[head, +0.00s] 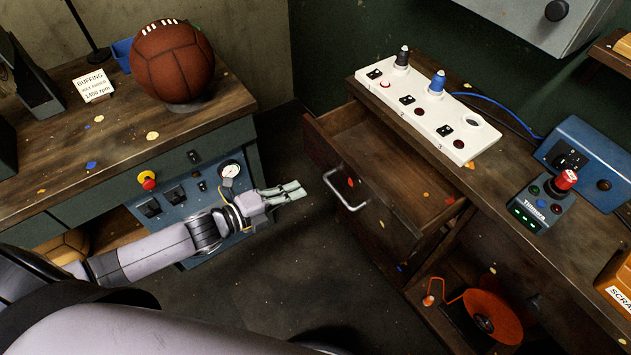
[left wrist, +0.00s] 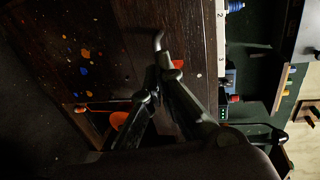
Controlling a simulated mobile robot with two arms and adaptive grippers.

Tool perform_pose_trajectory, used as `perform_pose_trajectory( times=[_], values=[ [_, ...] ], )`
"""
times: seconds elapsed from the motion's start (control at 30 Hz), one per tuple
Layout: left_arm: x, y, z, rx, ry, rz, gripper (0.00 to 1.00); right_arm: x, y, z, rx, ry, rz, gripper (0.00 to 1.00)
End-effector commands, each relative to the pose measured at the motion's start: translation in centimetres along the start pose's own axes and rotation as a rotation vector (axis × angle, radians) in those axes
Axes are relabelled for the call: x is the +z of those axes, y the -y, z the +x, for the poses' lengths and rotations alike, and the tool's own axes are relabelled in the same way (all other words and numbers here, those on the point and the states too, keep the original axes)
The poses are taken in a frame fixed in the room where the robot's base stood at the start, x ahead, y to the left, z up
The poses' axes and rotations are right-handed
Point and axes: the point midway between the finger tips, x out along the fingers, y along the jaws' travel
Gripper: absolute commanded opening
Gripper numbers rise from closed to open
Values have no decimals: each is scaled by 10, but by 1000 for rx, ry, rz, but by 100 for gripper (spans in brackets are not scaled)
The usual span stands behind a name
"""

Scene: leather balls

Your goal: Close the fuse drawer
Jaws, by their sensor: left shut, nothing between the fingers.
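The fuse drawer (head: 385,165) is a wooden drawer under the right-hand bench, pulled open, and its inside looks empty. Its metal bar handle (head: 345,192) is on the front face. The handle also shows in the left wrist view (left wrist: 158,41), just past the fingertips. My left gripper (head: 300,189) is shut and empty, a little to the left of the drawer front in the head view. In the left wrist view my left gripper (left wrist: 158,78) points at the drawer front; I cannot tell whether it touches. My right gripper is not in view.
A white panel (head: 430,108) with fuse-like plugs and a blue box (head: 590,160) stand on the right bench. An orange disc (head: 492,318) sits on a shelf below. The left bench holds a brown leather ball (head: 172,62). Dark floor lies between the benches.

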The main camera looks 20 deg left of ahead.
Motion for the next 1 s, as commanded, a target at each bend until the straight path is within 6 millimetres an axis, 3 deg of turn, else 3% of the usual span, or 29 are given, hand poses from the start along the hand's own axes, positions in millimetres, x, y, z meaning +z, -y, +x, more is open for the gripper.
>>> perform_pose_trajectory(
  times=[0.2,0.4,1.0],
  values=[
    [1,2,42,-3,1,-1,0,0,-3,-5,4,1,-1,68],
    [1,1,63,0,1,0,0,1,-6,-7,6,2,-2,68],
    [0,1,72,0,1,0,0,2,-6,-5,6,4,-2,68]
  ],
)
